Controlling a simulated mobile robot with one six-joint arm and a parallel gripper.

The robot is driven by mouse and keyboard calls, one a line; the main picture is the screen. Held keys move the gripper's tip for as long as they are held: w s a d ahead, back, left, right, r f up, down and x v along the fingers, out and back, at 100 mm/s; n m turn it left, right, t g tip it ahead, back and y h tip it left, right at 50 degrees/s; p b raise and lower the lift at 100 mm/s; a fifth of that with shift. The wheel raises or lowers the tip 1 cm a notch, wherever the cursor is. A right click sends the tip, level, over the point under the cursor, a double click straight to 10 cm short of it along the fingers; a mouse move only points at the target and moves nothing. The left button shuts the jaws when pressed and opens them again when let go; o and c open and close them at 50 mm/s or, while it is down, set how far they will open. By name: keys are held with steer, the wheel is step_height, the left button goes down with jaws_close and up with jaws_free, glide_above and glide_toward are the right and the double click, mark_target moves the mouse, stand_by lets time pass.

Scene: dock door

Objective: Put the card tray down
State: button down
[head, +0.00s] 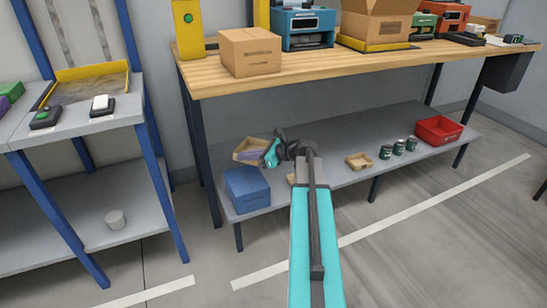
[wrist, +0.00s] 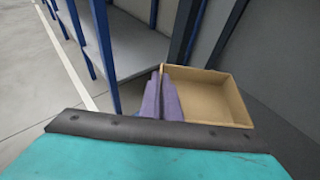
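The card tray (head: 240,157) is a shallow, open, empty brown box. In the head view it is over the back left of the grey lower shelf (head: 330,178), behind a blue box. In the wrist view the tray (wrist: 225,103) lies to the right of my fingers. My gripper (wrist: 163,98) has two purple fingers close together at the tray's left wall, and appears shut on it. In the head view my gripper (head: 252,154) is partly hidden by the tray's edge. I cannot tell whether the tray's underside touches the shelf.
The blue box (head: 247,189) stands at the shelf's front left. A smaller card tray (head: 358,160), several dark cans (head: 398,148) and a red bin (head: 439,129) stand to the right. The wooden bench top (head: 300,72) overhangs the shelf. A blue-legged table (head: 85,120) is left.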

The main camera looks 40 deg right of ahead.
steer(key=s+a+r+n+g+y, duration=0.1)
steer(key=a+r, duration=0.3)
steer(key=a, duration=1)
steer(key=s+a+r+n+g+y, duration=0.1)
steer(key=a+r+n+g+y, duration=0.2)
steer(key=a, duration=1.2)
steer(key=shift+r+n+g+y, duration=0.3)
steer(key=shift+r+n+y, duration=0.1)
steer(key=shift+r+n, duration=0.25)
steer(key=shift+s+d+f, duration=0.1)
steer(key=shift+f, duration=0.05)
